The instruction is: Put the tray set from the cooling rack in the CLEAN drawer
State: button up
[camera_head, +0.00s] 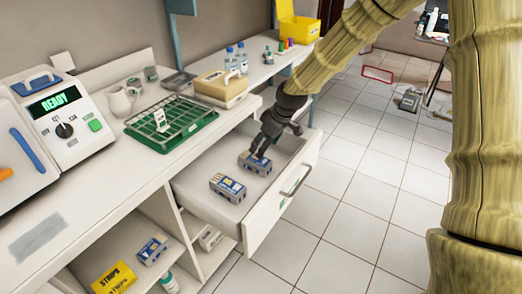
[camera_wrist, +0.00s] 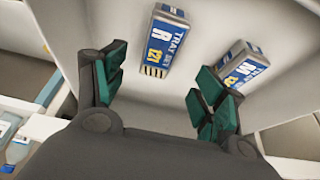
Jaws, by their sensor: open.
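The open drawer (camera_head: 262,222) holds two grey tray sets with blue labels. One tray set (camera_head: 228,188) lies nearer the drawer's left side. The other tray set (camera_head: 256,163) lies farther back, directly under my gripper (camera_head: 261,150). In the wrist view my gripper (camera_wrist: 160,92) is open, with its dark green pads wide apart. One tray set (camera_wrist: 163,42) shows ahead between the pads and another (camera_wrist: 243,68) by the right pad; neither is clasped. The green cooling rack (camera_head: 186,132) on the counter holds a small white tag and no tray set that I can see.
A sterilizer reading READY (camera_head: 62,118) stands at the left of the counter. A jug, a beige box (camera_head: 221,86), bottles and a yellow bin (camera_head: 298,30) stand along it. Shelves below hold a yellow STRIPS box (camera_head: 114,278) and another blue-labelled box (camera_head: 152,249).

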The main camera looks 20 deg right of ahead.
jog(key=shift+v, duration=1.15)
dwell(0.4)
